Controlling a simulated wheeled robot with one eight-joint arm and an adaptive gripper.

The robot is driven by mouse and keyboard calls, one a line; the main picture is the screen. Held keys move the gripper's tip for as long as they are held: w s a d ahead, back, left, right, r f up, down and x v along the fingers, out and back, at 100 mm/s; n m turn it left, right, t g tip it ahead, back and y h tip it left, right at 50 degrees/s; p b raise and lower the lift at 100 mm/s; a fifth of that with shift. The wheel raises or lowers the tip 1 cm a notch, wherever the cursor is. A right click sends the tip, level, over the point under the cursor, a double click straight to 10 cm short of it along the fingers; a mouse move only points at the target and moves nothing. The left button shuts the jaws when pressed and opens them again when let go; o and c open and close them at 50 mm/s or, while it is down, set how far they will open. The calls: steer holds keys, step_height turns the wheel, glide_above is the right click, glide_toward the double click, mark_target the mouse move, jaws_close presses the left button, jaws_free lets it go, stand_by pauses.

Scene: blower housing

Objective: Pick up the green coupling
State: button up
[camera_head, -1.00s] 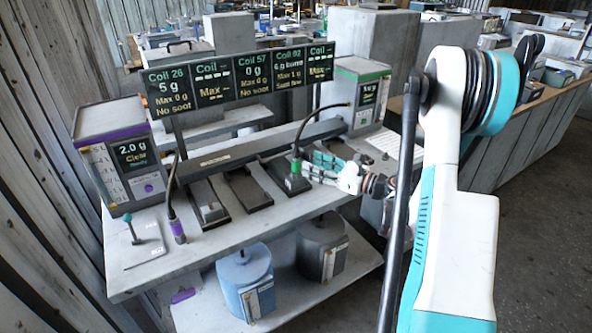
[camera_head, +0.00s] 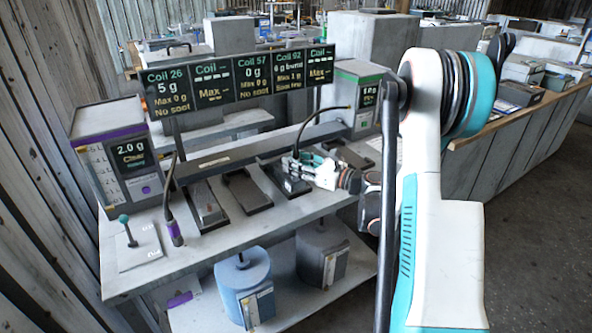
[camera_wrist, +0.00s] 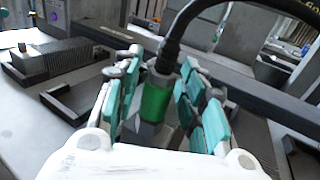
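The green coupling (camera_wrist: 157,97) hangs at the end of a black hose (camera_wrist: 177,40) in the wrist view, between the two teal-padded fingers of my gripper (camera_wrist: 160,88). One finger is on each side of it. The pads are close to its sides. A narrow gap seems to show on the left, and the right pads are very near. My gripper looks open around the coupling. In the head view my gripper (camera_head: 303,164) is low over the bench at the black pad (camera_head: 282,180), and its fingers mostly hide the coupling.
A purple-ended hose (camera_head: 174,228) stands at the left of the bench (camera_head: 250,221). Several dark pads lie in a row, with a long grey bar (camera_head: 262,146) behind. Coil display screens (camera_head: 240,76) rise at the back. A purple-trimmed machine (camera_head: 112,150) and a green-trimmed one (camera_head: 352,97) flank them.

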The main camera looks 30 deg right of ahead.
jaws_close()
steer(key=shift+r, duration=0.1)
step_height(320, 180, up, 20)
steer(key=p, duration=0.7)
